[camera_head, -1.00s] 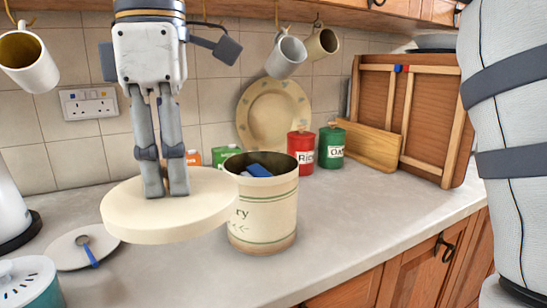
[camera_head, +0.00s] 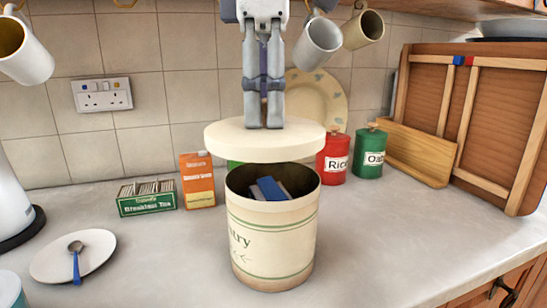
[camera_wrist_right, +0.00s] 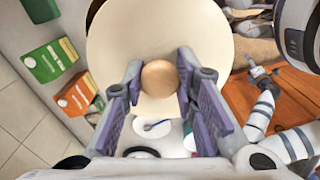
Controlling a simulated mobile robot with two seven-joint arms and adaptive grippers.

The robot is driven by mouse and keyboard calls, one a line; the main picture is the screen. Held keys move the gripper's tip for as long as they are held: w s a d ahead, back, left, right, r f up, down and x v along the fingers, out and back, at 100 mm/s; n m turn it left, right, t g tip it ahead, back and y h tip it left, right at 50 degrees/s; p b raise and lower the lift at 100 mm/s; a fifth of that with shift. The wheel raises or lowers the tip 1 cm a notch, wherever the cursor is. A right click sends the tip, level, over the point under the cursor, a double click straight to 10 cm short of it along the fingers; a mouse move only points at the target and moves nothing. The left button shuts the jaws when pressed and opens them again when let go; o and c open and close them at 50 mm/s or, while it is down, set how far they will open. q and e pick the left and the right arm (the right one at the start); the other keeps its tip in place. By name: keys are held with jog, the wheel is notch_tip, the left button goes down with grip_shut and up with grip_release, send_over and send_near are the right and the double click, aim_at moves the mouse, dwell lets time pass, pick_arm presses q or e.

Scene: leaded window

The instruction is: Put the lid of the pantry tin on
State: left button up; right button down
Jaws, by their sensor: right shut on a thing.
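The pantry tin (camera_head: 273,240) is a cream cylinder with green bands, standing upright and open on the worktop, with a blue item (camera_head: 268,189) inside. The round cream lid (camera_head: 228,138) is held level above the tin's mouth, apart from it and set slightly to the left and back. My right gripper (camera_head: 264,124) comes from above and is shut on the lid's knob. In the right wrist view the round knob (camera_wrist_right: 159,78) sits between the fingers, over the lid disc (camera_wrist_right: 130,40).
A tea box (camera_head: 147,198) and an orange carton (camera_head: 198,180) stand left of the tin. The red rice canister (camera_head: 333,160) and green oats canister (camera_head: 369,153) stand behind right. A plate with a spoon (camera_head: 75,262) lies left. Mugs (camera_head: 317,42) hang above.

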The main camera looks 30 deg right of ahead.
jog(key=w+d+f, duration=0.1)
jog(key=w+f, duration=0.1)
jog(key=f, duration=0.1)
jog(key=w+d+f, duration=0.1)
jog(key=f, duration=0.1)
jog(key=shift+d+f, duration=0.1)
jog(key=shift+d, duration=0.25)
jog(key=shift+d+f, duration=0.15)
jog(key=shift+f, duration=1.5)
jog(key=c, duration=1.3)
grip_release()
jog(key=shift+w+f, duration=0.1)
notch_tip(320, 180, up, 11)
jog(key=shift+r+b, duration=0.1)
jog(key=shift+b, duration=0.2)
jog(key=shift+r, duration=0.5)
